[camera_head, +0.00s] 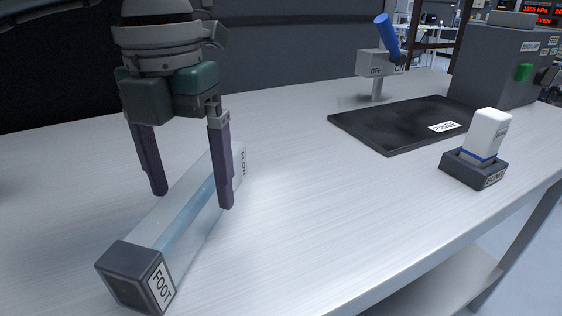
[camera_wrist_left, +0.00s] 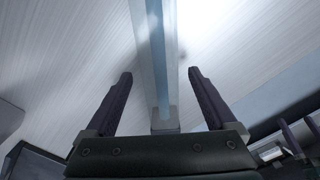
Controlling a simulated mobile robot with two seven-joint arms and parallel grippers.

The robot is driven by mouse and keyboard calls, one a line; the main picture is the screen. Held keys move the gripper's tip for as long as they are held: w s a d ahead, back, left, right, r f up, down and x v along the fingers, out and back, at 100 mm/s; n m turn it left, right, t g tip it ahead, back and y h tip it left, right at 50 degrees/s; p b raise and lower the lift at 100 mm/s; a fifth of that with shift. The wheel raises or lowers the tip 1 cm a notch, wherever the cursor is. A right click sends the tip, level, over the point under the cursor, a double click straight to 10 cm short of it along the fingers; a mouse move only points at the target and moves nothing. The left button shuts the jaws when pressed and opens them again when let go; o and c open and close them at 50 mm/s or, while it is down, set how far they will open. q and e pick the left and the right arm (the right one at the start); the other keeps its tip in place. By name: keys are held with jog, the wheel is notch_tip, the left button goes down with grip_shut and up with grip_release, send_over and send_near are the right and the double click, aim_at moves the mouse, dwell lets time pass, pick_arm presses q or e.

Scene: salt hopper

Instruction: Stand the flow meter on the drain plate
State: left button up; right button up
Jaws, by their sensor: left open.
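The flow meter (camera_head: 192,205) lies on its side on the table, a long clear bar with a blue strip and a dark end block labelled FOOT (camera_head: 138,277) toward the front. My left gripper (camera_head: 193,200) is open, with its two purple fingers either side of the bar in the head view. In the left wrist view the flow meter (camera_wrist_left: 157,60) runs between the open fingers (camera_wrist_left: 160,78). I cannot tell whether the fingers touch it. A flat black plate labelled RINSE (camera_head: 385,122) lies at the back right. No plate marked as a drain shows.
A white block stands in a dark holder (camera_head: 460,170) near the right table edge. An ON/OFF switch box with a blue lever (camera_head: 383,62) stands behind the black plate. A grey cabinet (camera_head: 490,75) is at the far right. The middle of the table (camera_head: 310,190) is clear.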

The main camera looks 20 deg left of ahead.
pick_arm(q)
jog(key=shift+f, duration=0.7)
grip_shut()
dwell(0.3)
